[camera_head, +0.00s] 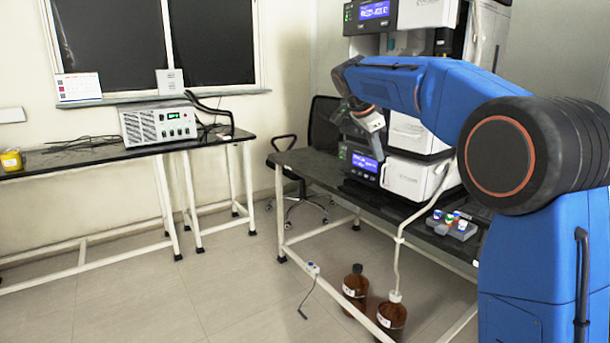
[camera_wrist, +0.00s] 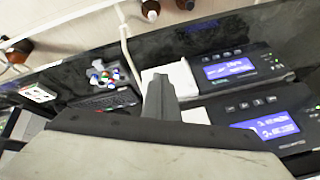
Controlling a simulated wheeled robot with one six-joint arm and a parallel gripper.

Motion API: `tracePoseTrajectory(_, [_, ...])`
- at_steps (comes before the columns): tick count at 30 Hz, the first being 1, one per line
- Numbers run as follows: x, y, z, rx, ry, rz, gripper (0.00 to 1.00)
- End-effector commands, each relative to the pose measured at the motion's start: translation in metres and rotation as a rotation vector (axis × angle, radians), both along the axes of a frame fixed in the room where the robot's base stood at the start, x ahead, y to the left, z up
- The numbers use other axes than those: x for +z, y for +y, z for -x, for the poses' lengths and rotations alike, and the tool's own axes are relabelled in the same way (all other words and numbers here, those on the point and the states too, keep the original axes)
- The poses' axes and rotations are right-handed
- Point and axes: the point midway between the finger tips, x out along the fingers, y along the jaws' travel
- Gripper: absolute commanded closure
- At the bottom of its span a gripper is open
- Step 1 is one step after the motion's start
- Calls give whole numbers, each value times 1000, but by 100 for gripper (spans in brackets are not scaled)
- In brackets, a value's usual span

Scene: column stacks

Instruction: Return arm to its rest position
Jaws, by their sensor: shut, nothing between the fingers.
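My blue arm reaches across the upper right of the head view, its forearm raised and stretched out in front of the stacked instruments (camera_head: 410,178). My gripper (camera_head: 377,143) hangs at the far end of the arm, in front of the stack and above the black bench (camera_head: 315,168). In the wrist view my gripper (camera_wrist: 158,85) shows as grey fingers closed together, with nothing between them. Below it in that view are the bench top and the instrument fronts with lit blue displays (camera_wrist: 230,68). The fingertips appear apart from the bench and instruments.
A grey rack with colored caps (camera_head: 452,225) stands on the bench near my arm; it also shows in the wrist view (camera_wrist: 105,74). Brown bottles (camera_head: 392,316) stand on the floor below, a tube rising from one. A side table holds a grey power unit (camera_head: 158,123). Floor at left is clear.

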Motion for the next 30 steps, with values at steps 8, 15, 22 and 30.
tracePoseTrajectory(8, [-3,-31,88,235,88,-1,100])
tracePoseTrajectory(15, [-19,-50,165,439,145,1,100])
tracePoseTrajectory(22, [-45,-63,240,634,183,11,100])
tracePoseTrajectory(30, [-89,-71,327,854,205,32,100])
